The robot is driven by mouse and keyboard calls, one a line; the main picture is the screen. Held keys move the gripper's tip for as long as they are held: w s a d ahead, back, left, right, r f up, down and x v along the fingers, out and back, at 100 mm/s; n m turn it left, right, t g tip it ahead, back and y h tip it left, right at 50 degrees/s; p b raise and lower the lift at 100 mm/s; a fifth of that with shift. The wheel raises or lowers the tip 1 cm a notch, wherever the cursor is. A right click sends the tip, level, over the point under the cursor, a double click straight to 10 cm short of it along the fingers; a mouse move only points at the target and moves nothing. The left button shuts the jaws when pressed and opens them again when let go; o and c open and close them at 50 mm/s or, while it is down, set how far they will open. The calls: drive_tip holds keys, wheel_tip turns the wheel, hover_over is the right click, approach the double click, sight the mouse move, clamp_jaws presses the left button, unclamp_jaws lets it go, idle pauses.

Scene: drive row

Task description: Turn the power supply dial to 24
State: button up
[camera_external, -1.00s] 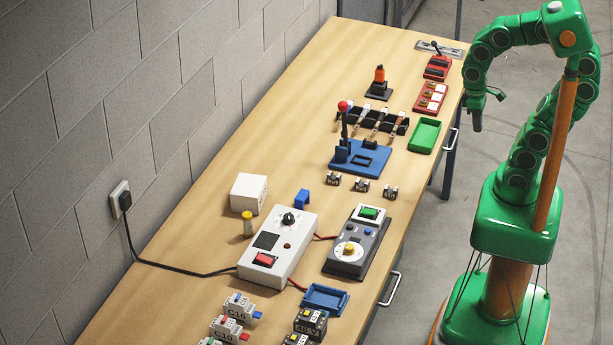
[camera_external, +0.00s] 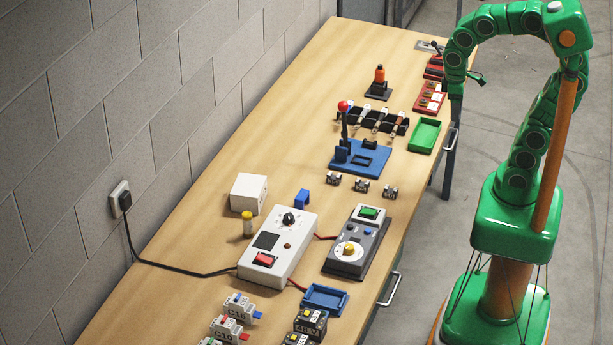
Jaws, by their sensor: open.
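The power supply (camera_external: 292,252) is a white box on the left half of the bench, with a black cable to the wall socket. Its black dial (camera_external: 288,219) sits on a pale scale near the far end; the numbers and the pointer are too small to read. A dark display (camera_external: 266,240) and a red rocker switch (camera_external: 264,259) are nearer the front. My gripper (camera_external: 456,91) hangs pointing down by the bench's far right edge, well away from the dial, and holds nothing that I can see. Its finger gap is hard to make out.
A grey unit with a yellow knob (camera_external: 348,249) and green button stands right of the power supply, joined by red leads. A blue lever stand (camera_external: 360,158), black rack (camera_external: 372,120) and green tray (camera_external: 425,136) lie farther up. A white block (camera_external: 248,193) stands to the left.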

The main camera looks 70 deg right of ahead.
drive_tip(key=w+a+r+n+t+h, duration=0.1)
drive_tip(key=w+r+n, duration=0.2)
drive_tip(key=w, duration=0.8)
drive_tip(key=w+r+n, duration=0.2)
drive_tip(key=w+r, duration=0.2)
drive_tip(key=w, duration=0.6)
drive_tip(key=w+a+f+n+h, duration=0.15)
drive_tip(key=w+a+n, duration=0.35)
drive_tip(key=w+a, duration=0.6)
drive_tip(key=n+y, duration=0.3)
drive_tip(key=n, duration=1.2)
approach(289, 216)
drive_tip(key=shift+w+d+f, duration=0.1)
drive_tip(key=shift+w+f, duration=0.1)
drive_tip(key=shift+s+a+f, duration=0.15)
drive_tip(key=shift+a, duration=0.1)
drive_tip(key=shift+f, duration=3.85)
drive_tip(key=c, duration=1)
